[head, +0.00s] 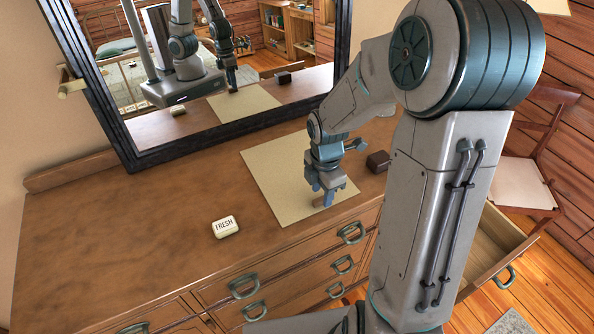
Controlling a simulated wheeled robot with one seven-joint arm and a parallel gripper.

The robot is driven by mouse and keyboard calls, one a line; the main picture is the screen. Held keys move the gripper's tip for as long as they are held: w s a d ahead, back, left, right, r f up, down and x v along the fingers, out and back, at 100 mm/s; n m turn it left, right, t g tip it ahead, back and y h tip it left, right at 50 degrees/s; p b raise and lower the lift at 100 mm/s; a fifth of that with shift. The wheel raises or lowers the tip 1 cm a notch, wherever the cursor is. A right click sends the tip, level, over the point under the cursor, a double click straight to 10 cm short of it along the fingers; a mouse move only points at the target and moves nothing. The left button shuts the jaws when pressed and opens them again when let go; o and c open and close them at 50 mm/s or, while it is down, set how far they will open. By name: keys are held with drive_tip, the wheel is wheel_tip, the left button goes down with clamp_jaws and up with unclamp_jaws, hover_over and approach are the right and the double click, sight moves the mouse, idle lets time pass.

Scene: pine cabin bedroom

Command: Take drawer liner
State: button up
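The drawer liner, a flat tan rectangular sheet (272,172), lies on top of the wooden dresser (120,235), in front of the mirror. My gripper (322,200) points down over the liner's right front part, with its fingertips at or just above the sheet. A small brown patch shows at the fingertips; I cannot tell what it is. The fingers are small and seen at an angle, so whether they are open or shut on the sheet is unclear. My arm hides part of the dresser's right side.
A dark-framed mirror (130,148) stands behind. A drawer (494,238) is pulled out at the right, near a wooden chair (525,185). The dresser's left top is clear.

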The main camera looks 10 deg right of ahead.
drive_tip(key=shift+f, duration=0.95)
clamp_jaws()
drive_tip(key=shift+r, duration=0.1)
